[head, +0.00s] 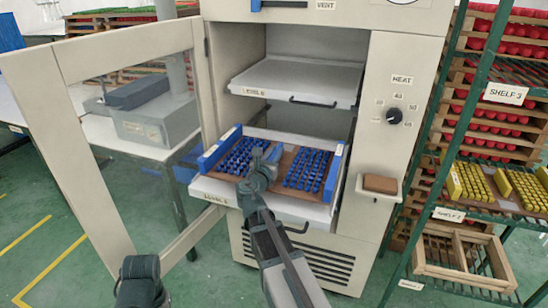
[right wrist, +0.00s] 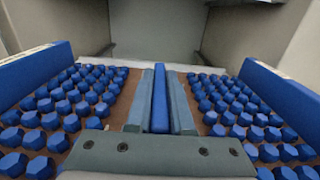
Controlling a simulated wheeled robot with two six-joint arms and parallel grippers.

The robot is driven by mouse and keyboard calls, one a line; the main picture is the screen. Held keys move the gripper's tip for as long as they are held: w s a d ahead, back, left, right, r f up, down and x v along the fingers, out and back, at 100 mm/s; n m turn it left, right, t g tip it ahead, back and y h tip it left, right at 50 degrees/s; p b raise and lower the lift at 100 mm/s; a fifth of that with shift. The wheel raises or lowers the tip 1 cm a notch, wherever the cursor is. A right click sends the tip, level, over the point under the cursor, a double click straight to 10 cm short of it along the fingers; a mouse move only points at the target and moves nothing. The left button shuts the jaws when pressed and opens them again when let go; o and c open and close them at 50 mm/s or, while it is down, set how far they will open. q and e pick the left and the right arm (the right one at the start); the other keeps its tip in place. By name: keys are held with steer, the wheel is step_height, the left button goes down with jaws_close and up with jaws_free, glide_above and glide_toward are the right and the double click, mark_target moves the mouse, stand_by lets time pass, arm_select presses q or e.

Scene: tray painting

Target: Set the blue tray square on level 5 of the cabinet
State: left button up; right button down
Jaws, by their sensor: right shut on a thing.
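The blue tray (head: 210,158), with blue side walls, a brown floor and rows of blue pieces, is over the pulled-out lower shelf (head: 318,215) of the cabinet (head: 395,65). Its sides look roughly in line with the shelf. I cannot tell whether it rests fully on it. My right gripper (head: 262,160) is shut on the tray's middle blue bar. In the right wrist view the bar (right wrist: 160,100) stands between the two fingers, with a tray wall (right wrist: 285,98) on each side. The lower shelf's label is small and partly readable.
The cabinet door (head: 80,170) stands open at the left. A white upper shelf (head: 300,80) sticks out above the tray. A brown block (head: 380,184) lies on a small ledge at the right. A green rack (head: 440,150) stands farther right.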

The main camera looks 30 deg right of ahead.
steer(key=shift+w+d, duration=0.15)
steer(key=shift+w, duration=0.35)
steer(key=shift+w+d+f, duration=0.1)
steer(key=shift+w+d, duration=0.1)
steer(key=shift+w, duration=0.3)
steer(key=shift+w+d, duration=0.15)
steer(key=shift+w, duration=0.35)
steer(key=f+b, duration=0.1)
steer(key=b, duration=0.1)
steer(key=f+b, duration=0.1)
steer(key=f, duration=0.1)
steer(key=shift+s+f+b, duration=0.2)
steer(key=shift+f+b, duration=0.05)
steer(key=shift+b, duration=0.1)
steer(key=shift+f, duration=0.15)
steer(key=c, duration=0.8)
jaws_free()
steer(key=shift+a, duration=0.1)
